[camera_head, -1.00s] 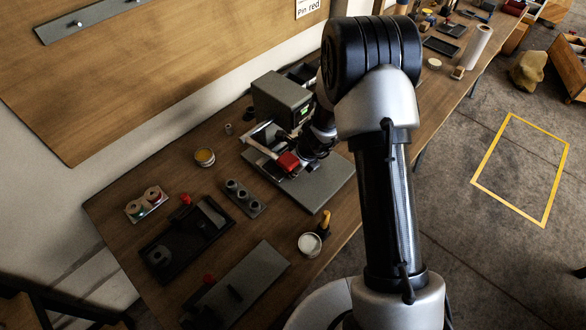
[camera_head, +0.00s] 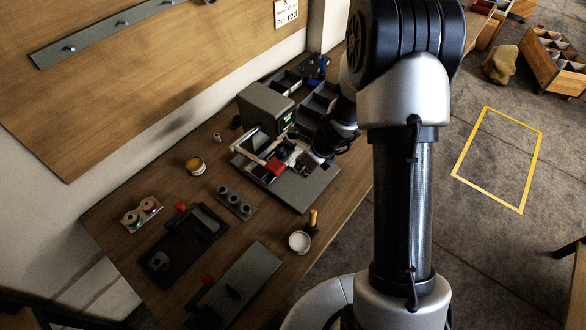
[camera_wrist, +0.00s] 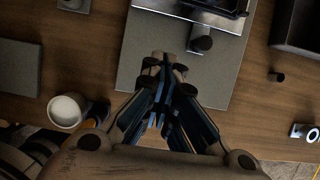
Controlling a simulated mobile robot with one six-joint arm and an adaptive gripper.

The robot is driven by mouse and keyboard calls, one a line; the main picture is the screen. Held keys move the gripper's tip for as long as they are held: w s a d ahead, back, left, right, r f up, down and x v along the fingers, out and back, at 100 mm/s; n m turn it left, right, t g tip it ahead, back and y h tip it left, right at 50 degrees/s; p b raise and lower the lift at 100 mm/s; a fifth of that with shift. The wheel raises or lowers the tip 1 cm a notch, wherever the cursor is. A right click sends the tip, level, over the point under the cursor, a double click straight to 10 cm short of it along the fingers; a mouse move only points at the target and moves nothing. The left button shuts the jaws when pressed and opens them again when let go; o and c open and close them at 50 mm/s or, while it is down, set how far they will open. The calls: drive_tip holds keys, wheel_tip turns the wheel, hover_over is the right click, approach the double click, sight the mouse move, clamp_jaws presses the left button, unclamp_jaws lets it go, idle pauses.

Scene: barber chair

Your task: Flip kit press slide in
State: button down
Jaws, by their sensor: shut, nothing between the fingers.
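A grey press unit (camera_head: 265,108) with a small lit green display stands on the bench. Before it are a pale frame (camera_head: 258,148) and a red block (camera_head: 276,166), at the back of a flat grey plate (camera_head: 308,188). My gripper (camera_head: 314,159) is over the plate, right of the red block and apart from it. In the wrist view my gripper (camera_wrist: 166,62) is shut and empty above the grey plate (camera_wrist: 140,70). A short dark knob (camera_wrist: 202,42) sticks out of a metal-edged frame (camera_wrist: 200,8), just beyond and right of the fingertips.
Dark tray (camera_head: 185,240), dark plate with red knob (camera_head: 240,285), three-cup holder (camera_head: 235,203), yellow-topped tin (camera_head: 195,166) and white-topped pot (camera_head: 299,242) stand left and in front. Dark bins (camera_head: 318,104) stand behind the gripper. The plate's front part is clear.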

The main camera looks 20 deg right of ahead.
drive_tip(key=d, duration=0.2)
drive_tip(key=b, duration=0.4)
approach(288, 177)
drive_tip(key=f, duration=0.3)
drive_tip(key=s+d+f, duration=0.1)
drive_tip(key=f, duration=0.1)
drive_tip(key=shift+s+f, duration=0.1)
drive_tip(key=shift+f, duration=0.1)
drive_tip(key=w+a, duration=0.1)
drive_tip(key=w+a+p, duration=0.1)
drive_tip(key=w, duration=0.1)
drive_tip(key=shift+w+a+f, duration=0.1)
drive_tip(key=shift+w+a, duration=0.05)
drive_tip(key=shift+a, duration=0.05)
drive_tip(key=shift+w, duration=0.1)
drive_tip(key=shift+a, duration=0.1)
